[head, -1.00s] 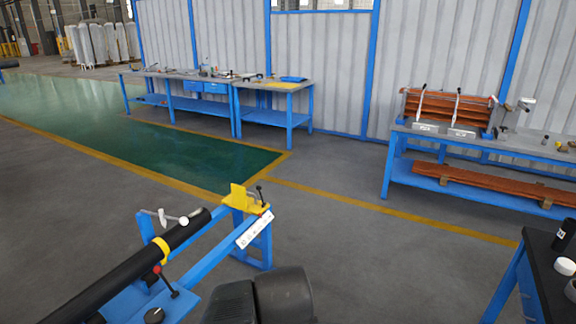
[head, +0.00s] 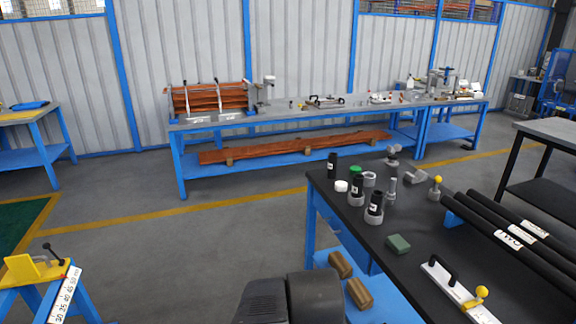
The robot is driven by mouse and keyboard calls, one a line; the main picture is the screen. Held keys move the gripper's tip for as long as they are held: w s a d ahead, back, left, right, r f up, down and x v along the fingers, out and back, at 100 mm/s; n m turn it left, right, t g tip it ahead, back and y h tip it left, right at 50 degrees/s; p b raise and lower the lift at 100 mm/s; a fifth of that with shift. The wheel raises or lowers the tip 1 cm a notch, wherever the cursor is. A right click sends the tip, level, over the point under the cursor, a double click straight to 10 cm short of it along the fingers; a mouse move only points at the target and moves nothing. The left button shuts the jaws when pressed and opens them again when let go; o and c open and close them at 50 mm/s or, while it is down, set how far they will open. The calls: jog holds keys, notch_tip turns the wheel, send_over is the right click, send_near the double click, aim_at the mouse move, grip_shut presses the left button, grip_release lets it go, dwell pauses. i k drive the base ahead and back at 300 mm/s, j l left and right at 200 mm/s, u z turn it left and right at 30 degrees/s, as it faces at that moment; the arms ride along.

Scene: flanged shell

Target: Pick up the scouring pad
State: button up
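The scouring pad looks to be the small green block (head: 398,244) lying flat on the black top of the near workbench (head: 340,208) at the right in the head view. It is apart from the tools around it. My own dark arm part shows at the bottom centre. My gripper's fingers are not in view.
Black cylinders with grey bases (head: 374,207), a white cap (head: 341,186) and a green cap (head: 356,172) stand behind the pad. A white plate with a handle (head: 458,293) lies in front. Long black pipes (head: 505,240) lie to the right. Open floor (head: 190,255) is at the left.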

aim_at(398, 244)
jog(key=z, duration=1.15)
jog(key=i+u, duration=0.45)
jog(key=i, duration=0.15)
jog(key=i+l+u, duration=0.4)
jog(key=i, duration=0.15)
jog(key=j, duration=0.1)
